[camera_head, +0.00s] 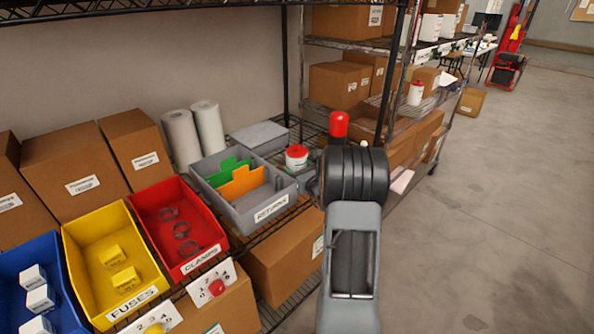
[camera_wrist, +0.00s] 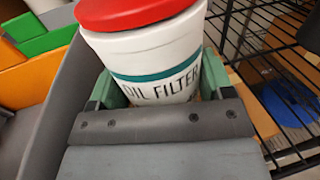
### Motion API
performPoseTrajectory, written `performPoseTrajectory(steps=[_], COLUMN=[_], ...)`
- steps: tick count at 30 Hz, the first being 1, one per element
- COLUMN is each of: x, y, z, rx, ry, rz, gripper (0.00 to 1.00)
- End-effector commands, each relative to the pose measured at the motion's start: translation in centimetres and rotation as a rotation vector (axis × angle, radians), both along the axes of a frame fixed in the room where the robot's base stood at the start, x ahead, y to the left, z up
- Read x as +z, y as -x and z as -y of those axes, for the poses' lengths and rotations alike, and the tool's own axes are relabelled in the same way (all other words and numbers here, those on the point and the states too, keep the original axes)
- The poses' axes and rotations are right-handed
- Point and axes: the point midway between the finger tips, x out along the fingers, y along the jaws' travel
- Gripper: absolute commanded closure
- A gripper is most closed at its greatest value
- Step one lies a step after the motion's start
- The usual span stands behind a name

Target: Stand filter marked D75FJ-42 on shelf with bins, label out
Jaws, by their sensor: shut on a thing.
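A white oil filter (camera_wrist: 150,62) with a red cap and a teal band stands between the pale green fingers of my gripper (camera_wrist: 160,85) in the wrist view. The gripper is shut on it. "OIL FILTER" reads on the side facing the wrist camera; no D75FJ-42 mark is legible. In the head view the filter (camera_head: 296,158) shows beside the grey RETURNS bin (camera_head: 268,212), on the wire shelf (camera_head: 308,186) with the bins. My arm hides most of the gripper there. I cannot tell whether the filter's base touches the shelf.
Red CLAMPS (camera_head: 190,262), yellow FUSES (camera_head: 108,308) and blue (camera_head: 50,250) bins line the shelf to the left. Orange and green pieces lie in the RETURNS bin. White rolls (camera_head: 195,130) and a grey box (camera_head: 258,136) stand behind.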

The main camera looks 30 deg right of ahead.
Motion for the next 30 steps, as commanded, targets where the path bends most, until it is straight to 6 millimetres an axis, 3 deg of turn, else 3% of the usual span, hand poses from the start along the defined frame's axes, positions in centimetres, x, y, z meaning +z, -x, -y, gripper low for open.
performPoseTrajectory(steps=[5,6,9,19,30], x=[-0.2,-0.3,-0.2,0.3,0.1], y=[0.0,0.0,0.0,0.0,6.7], z=[0.0,0.0,0.0,0.0,0.0], rx=[0.0,0.0,0.0,0.0,-0.004], ry=[0.001,0.0,0.0,0.0,-0.001], rz=[0.004,0.0,0.0,0.0,0.0], gripper=[0.69,0.25,0.16,0.16,0.16])
